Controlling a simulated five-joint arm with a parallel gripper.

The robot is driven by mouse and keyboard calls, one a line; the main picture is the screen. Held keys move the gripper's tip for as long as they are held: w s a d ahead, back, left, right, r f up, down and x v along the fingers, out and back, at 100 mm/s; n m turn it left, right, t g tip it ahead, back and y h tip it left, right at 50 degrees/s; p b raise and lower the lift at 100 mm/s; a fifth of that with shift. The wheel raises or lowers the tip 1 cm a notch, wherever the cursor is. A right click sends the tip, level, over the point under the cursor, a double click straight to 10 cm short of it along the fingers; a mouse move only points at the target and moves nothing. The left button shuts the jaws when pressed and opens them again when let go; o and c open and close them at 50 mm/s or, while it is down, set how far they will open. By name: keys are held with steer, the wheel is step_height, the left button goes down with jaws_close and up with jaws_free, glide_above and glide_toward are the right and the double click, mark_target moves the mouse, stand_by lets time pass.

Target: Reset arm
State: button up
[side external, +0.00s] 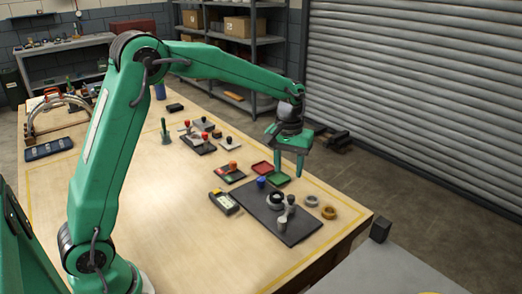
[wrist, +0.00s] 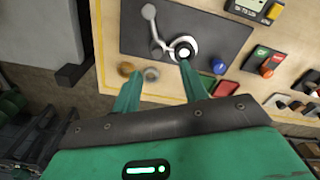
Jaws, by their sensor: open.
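My gripper (side external: 287,174) hangs above the table's right part, over the area by the green tray (side external: 278,179) and the dark mat (side external: 244,204). Its two fingers point down, apart, with nothing between them; they also show apart in the wrist view (wrist: 160,68). On the mat are a round dark-and-white part (side external: 275,198) and a grey lever-like part (side external: 290,202). In the wrist view, the round part (wrist: 183,50) lies beyond the right fingertip and the grey lever-like part (wrist: 149,13) farther up. A blue knob (side external: 261,182) stands at the mat's back edge.
A brass ring (side external: 329,212) and a grey ring (side external: 312,200) lie right of the mat. A red tray (side external: 262,167), an orange-knobbed box (side external: 231,172) and a yellow-black meter (side external: 223,202) are nearby. The table's middle (side external: 165,210) is clear. Shelving (side external: 240,50) stands behind.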

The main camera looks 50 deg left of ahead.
steer(key=s+r+m+t, duration=0.2)
steer(key=s+r, duration=0.3)
steer(key=s, duration=0.4)
steer(key=s+r+m+t, duration=0.2)
steer(key=s+r, duration=0.3)
steer(key=s, duration=0.4)
steer(key=s+f+m+t, duration=0.1)
steer(key=s, duration=0.7)
steer(key=shift+s+a+f, duration=0.25)
steer(key=shift+a, duration=0.15)
stand_by(0.4)
